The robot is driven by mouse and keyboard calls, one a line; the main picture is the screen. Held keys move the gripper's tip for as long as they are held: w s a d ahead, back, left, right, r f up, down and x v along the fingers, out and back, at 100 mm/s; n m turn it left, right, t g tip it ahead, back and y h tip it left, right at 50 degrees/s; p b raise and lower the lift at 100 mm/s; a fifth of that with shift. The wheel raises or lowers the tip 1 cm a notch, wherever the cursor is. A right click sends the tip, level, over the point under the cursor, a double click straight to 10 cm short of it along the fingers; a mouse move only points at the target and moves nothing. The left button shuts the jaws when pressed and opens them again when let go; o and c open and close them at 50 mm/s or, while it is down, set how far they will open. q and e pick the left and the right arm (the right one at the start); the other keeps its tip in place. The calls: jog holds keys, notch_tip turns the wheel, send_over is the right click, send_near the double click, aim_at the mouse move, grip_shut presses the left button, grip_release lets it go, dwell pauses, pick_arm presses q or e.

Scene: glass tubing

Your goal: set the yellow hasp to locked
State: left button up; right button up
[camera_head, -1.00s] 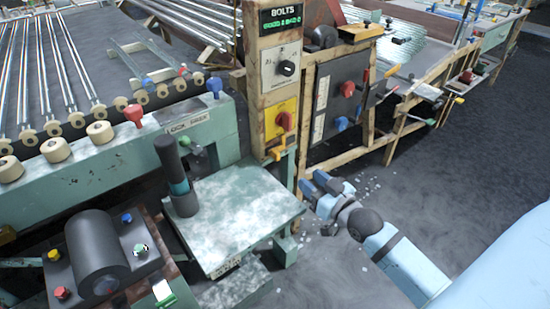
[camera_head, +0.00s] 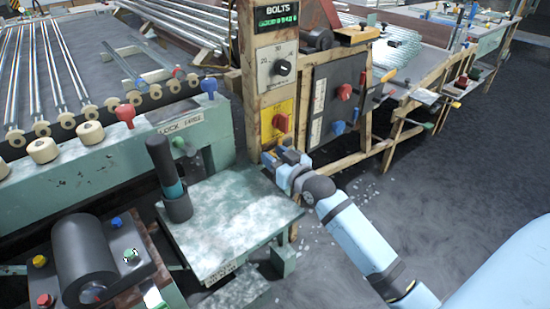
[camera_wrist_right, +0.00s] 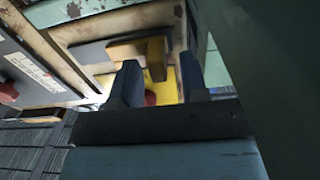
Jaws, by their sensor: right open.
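The yellow hasp (camera_wrist_right: 130,50) shows in the right wrist view as a yellow bar with a darker tongue standing out from a dark plate. My right gripper (camera_head: 277,157) is open at the post, just below the yellow panel (camera_head: 277,121) with its red knob (camera_head: 280,123). In the wrist view the tongue shows between and beyond the two fingers (camera_wrist_right: 160,65); I cannot tell whether they touch it. In the head view the gripper hides most of the hasp, so its setting is unclear. My left gripper is not in view.
The post carries a BOLTS display (camera_head: 276,15) and a black dial (camera_head: 282,67). A dark panel (camera_head: 325,95) with red and blue knobs stands right of it. A green stand (camera_head: 235,215) with a black-handled lever (camera_head: 168,175) is at lower left.

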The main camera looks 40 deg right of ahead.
aim_at(274, 145)
grip_shut()
jog(key=shift+d+r+p, duration=0.1)
jog(key=shift+d+p, duration=0.2)
jog(key=shift+w+d+r+p, duration=0.1)
jog(key=shift+d+p, duration=0.5)
jog(key=shift+d, duration=0.55)
grip_release()
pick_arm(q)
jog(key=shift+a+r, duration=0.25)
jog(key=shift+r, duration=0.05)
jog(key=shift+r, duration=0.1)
pick_arm(e)
jog(key=shift+f, duration=0.2)
